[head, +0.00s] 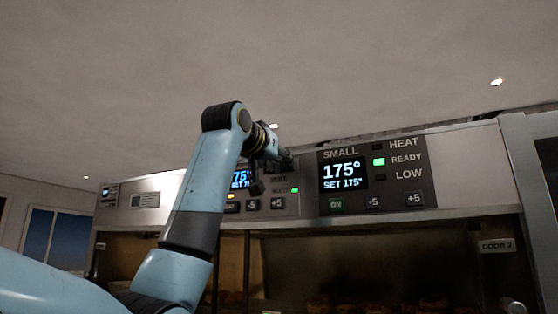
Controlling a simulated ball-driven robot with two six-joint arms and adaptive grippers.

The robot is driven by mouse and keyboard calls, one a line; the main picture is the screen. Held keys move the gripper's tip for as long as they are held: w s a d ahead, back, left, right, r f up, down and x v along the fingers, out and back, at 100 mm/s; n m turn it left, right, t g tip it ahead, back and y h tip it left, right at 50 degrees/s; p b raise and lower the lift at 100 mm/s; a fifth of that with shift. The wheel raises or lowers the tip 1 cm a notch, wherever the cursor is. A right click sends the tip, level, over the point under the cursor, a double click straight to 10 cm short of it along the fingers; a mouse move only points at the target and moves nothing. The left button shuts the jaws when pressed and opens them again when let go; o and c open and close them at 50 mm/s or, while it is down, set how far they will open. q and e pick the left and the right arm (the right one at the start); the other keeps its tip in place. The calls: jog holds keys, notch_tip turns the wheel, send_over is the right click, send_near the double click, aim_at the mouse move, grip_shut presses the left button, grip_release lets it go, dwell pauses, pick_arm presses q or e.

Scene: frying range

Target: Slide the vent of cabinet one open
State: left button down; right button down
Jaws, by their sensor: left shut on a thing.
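My left arm rises from the lower left, and my left gripper (272,170) is at the upper front of the metal cabinet (463,186). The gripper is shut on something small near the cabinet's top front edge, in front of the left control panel. I cannot make out the held part, and the wrist and fingers hide much of that panel. The vent itself cannot be told apart in this view. My right gripper is not in view.
A right control panel (377,182) labelled SMALL reads 175° with its READY light green. The left control panel (284,204) is partly covered by my arm. Dark glass fronts lie below, with a DOOR 2 label (496,246).

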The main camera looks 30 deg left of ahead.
pick_arm(q)
jog(key=shift+d, duration=0.1)
jog(key=c, duration=1.5)
grip_release()
jog(key=shift+c, duration=0.2)
jog(key=o, duration=0.3)
jog(key=shift+d, duration=0.4)
jog(key=shift+a, duration=0.35)
jog(key=s, duration=1.2)
jog(key=shift+d, duration=0.45)
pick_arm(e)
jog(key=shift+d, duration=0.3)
pick_arm(q)
jog(key=shift+w+f, duration=0.1)
